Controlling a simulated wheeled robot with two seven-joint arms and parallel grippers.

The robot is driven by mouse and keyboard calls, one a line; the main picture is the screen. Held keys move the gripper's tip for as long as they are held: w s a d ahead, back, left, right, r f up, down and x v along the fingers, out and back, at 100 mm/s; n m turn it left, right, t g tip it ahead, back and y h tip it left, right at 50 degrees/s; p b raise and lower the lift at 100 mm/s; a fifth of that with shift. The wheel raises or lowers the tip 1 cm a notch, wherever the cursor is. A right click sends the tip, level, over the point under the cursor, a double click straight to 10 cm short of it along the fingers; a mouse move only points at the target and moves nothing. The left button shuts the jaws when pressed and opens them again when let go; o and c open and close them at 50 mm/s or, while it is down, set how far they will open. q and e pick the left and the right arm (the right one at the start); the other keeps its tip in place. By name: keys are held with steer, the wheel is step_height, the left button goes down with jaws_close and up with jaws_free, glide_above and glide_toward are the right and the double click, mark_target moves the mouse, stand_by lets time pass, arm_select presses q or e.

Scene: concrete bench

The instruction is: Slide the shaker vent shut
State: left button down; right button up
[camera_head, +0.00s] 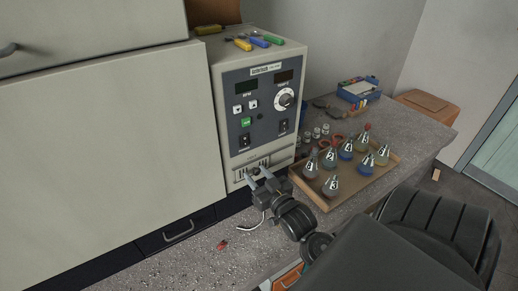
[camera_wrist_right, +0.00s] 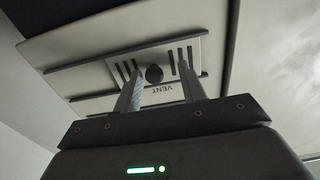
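The shaker (camera_head: 224,85) is a pale upright box with a dark control panel, standing on the bench. Its vent (camera_head: 243,176), a slotted plate, is low on its front. In the right wrist view the vent plate (camera_wrist_right: 170,93) appears upside down, lettered VENT, with dark slots and a round dark knob (camera_wrist_right: 153,74). My right gripper (camera_head: 258,183) is at the vent. In the wrist view its two fingers (camera_wrist_right: 158,82) are apart, one on each side of the knob, with gaps showing. Whether the fingertips touch the plate I cannot tell. My left gripper is not in view.
A tray (camera_head: 319,203) of several flasks stands right of the shaker, close to my right arm. Coloured tools (camera_head: 259,41) lie on the shaker's top. A large pale cabinet (camera_head: 110,150) stands at left. A small red item (camera_head: 222,245) lies on the front bench, which is otherwise mostly clear.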

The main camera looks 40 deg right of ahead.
steer(key=shift+s+d, duration=0.1)
steer(key=shift+s+f, duration=0.1)
steer(key=shift+s, duration=0.2)
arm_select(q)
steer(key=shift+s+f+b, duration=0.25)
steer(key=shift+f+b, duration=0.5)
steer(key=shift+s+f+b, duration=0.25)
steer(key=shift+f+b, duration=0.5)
arm_select(e)
steer(key=s+a, duration=0.2)
steer(key=s, duration=0.8)
steer(key=shift+w, duration=0.1)
